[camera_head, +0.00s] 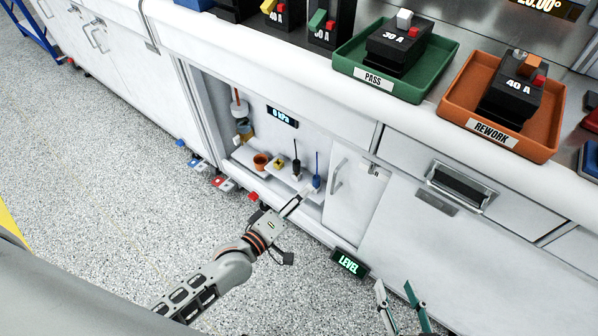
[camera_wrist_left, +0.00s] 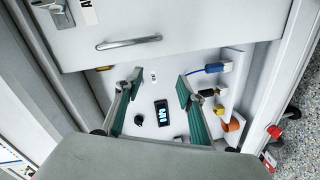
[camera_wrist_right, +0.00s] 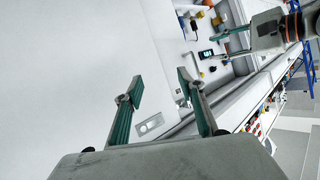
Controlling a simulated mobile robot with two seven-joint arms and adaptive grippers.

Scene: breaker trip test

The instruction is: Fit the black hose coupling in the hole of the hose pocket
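A black coupling-like piece with a thin upright stem (camera_head: 296,168) stands on the shelf inside the open cabinet bay, beside a similar blue piece (camera_head: 316,182). In the left wrist view the black piece (camera_wrist_left: 206,93) is right of the fingers, partly behind one. A small dark round fitting (camera_wrist_left: 139,120) shows beside the display; I cannot tell if it is the hose pocket. My left gripper (camera_head: 293,206) is at the bay's front, open and empty between its fingers (camera_wrist_left: 159,85). My right gripper (camera_head: 402,296) is open and empty, low before the drawers; its fingers show in the right wrist view (camera_wrist_right: 158,88).
An orange pot (camera_head: 260,161) and a yellow block (camera_head: 279,163) share the shelf. A pressure display (camera_head: 282,116) is on the bay's back wall. A half-open door (camera_head: 350,190) bounds the bay at right. A LEVEL display (camera_head: 350,263) is low in front. Green and orange trays stand above.

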